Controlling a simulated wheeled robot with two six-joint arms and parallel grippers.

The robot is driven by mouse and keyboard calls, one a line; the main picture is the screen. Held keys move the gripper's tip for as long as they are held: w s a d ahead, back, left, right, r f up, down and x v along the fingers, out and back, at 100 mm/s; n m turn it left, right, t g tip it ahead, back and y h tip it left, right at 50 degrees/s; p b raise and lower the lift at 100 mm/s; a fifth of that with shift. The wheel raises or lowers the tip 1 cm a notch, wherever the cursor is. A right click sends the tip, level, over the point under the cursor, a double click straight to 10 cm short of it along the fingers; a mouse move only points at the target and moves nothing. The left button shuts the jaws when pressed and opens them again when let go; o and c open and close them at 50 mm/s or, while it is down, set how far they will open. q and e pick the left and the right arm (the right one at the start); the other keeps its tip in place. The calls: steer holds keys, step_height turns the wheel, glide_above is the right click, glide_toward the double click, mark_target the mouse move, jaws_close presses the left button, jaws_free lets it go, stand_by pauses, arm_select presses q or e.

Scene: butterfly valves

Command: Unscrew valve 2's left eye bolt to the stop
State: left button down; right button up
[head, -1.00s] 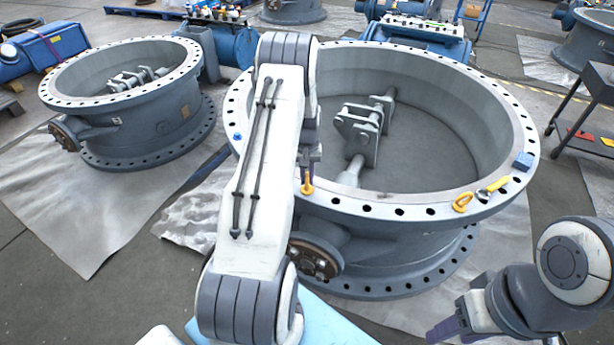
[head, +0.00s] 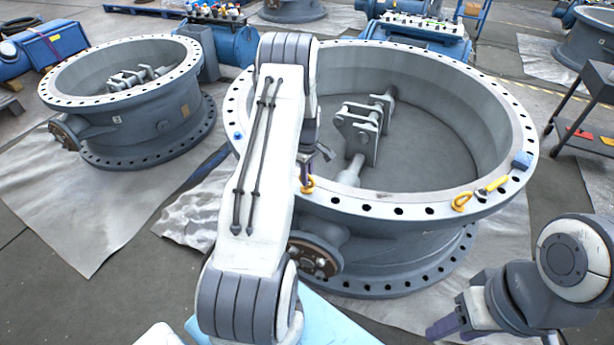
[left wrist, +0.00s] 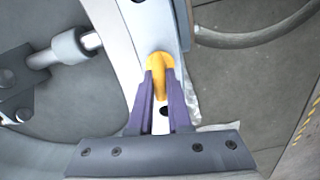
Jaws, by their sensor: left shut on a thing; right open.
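The large grey valve (head: 400,208) stands in the middle of the head view. Its left eye bolt (head: 307,187) is yellow and upright on the top flange, at the near left part of the rim. My left gripper (head: 305,172) is above it, shut on its ring. In the left wrist view, the purple fingers (left wrist: 160,88) lie on both sides of the yellow eye bolt (left wrist: 160,65). The bolt's thread is hidden. A second yellow eye bolt (head: 461,202) is on the rim further right. My right gripper (head: 442,330) is open and empty, low at the right, away from the valve.
A yellow-handled tool (head: 492,186) and a blue block (head: 522,160) lie on the right rim, and a small blue piece (head: 238,135) on the left rim. Another grey valve (head: 130,130) stands at left, and a dark cart (head: 590,100) at right.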

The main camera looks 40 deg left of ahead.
arm_select(q)
steer(key=n, duration=0.4)
steer(key=shift+n, duration=0.3)
steer(key=n, duration=0.4)
steer(key=shift+r+n, duration=0.1)
steer(key=shift+n, duration=0.2)
steer(key=n, duration=0.6)
steer(key=shift+w, duration=0.1)
steer(key=shift+n+p, duration=0.5)
steer(key=shift+n, duration=0.6)
steer(key=shift+r, duration=0.1)
steer(key=n+p, duration=0.4)
steer(key=p, duration=1)
steer(key=shift+r, duration=0.2)
steer(key=shift+a+f+n+p, duration=0.1)
steer(key=shift+f+n+p, duration=0.2)
steer(key=shift+p, duration=0.8)
